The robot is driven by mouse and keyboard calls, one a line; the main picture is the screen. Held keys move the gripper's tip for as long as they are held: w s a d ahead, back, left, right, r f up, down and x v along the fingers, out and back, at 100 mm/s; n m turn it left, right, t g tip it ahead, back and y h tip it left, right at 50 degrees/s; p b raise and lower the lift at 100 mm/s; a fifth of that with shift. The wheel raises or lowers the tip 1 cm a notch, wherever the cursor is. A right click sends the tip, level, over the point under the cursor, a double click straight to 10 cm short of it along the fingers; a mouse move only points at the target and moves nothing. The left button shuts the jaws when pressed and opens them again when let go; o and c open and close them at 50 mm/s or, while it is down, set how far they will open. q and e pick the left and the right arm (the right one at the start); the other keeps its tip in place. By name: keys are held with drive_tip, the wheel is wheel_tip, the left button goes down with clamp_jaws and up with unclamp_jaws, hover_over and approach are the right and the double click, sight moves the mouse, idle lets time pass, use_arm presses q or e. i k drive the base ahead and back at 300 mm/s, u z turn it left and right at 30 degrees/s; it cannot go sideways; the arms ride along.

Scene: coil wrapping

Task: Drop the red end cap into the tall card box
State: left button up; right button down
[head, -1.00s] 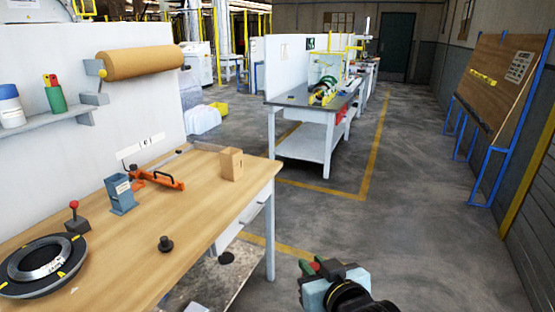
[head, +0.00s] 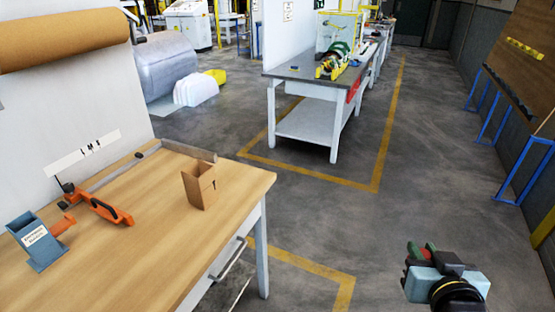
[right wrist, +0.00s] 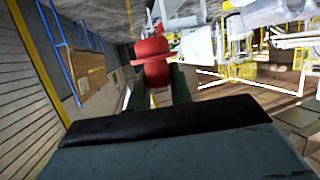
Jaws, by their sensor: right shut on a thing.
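The red end cap (right wrist: 152,62) is held between the green fingertips of my right gripper, as the right wrist view shows; it is round, with a flange. In the head view my right gripper (head: 421,250) is at the lower right, over the floor, well to the right of the table. Only a bit of red shows there. The tall card box (head: 203,194), brown and open at the top, stands upright on the wooden table near its right end. The gripper is well apart from it. My left gripper is out of view.
The wooden table (head: 128,233) also holds a blue-grey labelled holder (head: 38,246) and an orange-handled tool (head: 103,209). A long bar (head: 125,162) lies along its back. A second workbench (head: 305,75) stands beyond. The floor between is clear.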

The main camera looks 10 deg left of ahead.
sight(206, 200)
drive_tip(key=u, duration=0.65)
drive_tip(key=i, duration=0.85)
drive_tip(key=u, duration=0.7)
